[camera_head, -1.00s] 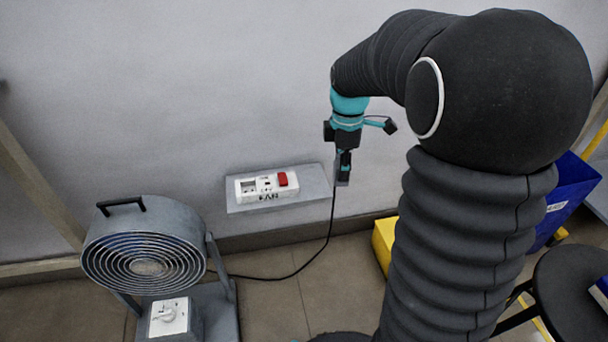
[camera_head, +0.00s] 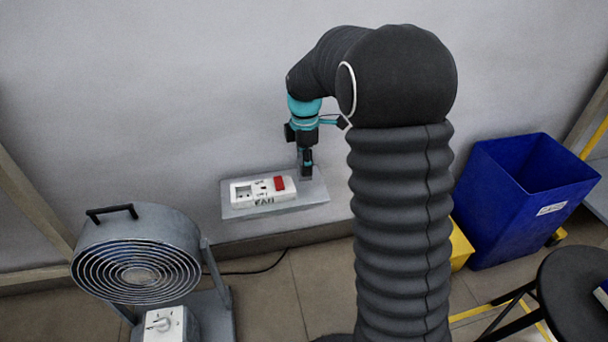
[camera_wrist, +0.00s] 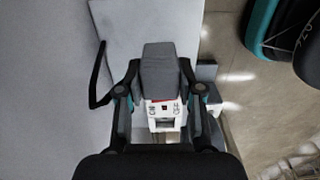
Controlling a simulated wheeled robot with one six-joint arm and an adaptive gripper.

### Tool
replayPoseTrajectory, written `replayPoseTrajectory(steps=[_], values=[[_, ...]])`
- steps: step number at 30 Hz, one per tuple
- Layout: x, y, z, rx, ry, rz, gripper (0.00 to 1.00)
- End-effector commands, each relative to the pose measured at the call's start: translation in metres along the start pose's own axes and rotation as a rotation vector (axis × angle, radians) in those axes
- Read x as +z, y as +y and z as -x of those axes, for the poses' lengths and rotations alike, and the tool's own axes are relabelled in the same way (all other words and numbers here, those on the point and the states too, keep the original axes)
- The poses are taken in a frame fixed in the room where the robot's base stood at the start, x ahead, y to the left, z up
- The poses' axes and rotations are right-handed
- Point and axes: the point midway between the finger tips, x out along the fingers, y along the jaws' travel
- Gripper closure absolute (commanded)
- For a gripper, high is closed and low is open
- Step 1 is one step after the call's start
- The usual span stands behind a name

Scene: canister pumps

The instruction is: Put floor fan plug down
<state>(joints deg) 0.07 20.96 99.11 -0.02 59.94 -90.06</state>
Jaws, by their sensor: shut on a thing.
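My gripper (camera_head: 306,172) points down over the right end of the grey wall shelf (camera_head: 240,212), right of the white socket strip (camera_head: 262,191) with its red switch. In the wrist view my gripper (camera_wrist: 160,98) is shut on the grey floor fan plug (camera_wrist: 158,65). Its black cord (camera_wrist: 97,85) loops out to the left there. Part of the white strip (camera_wrist: 166,108) with ON and OFF marks shows beyond the plug. The plug is upright and very close to the shelf; I cannot tell whether it touches. The grey floor fan (camera_head: 137,265) stands at lower left.
The fan's cord (camera_head: 255,270) runs over the tiled floor. A blue bin (camera_head: 520,200) and a yellow box (camera_head: 460,245) stand to the right of my arm. A black stool (camera_head: 575,290) is at lower right. The wall is close behind the shelf.

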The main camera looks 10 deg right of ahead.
Motion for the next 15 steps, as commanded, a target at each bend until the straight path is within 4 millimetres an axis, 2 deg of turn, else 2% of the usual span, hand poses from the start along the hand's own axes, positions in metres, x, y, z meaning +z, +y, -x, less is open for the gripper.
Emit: replayPoseTrajectory(steps=[5,12,15], values=[[-0.002,0.002,-0.011,-0.001,0.000,0.000,0.98],[-0.001,0.001,-0.041,-0.001,0.000,0.000,0.98],[-0.001,0.002,-0.042,0.001,0.000,0.000,0.98]])
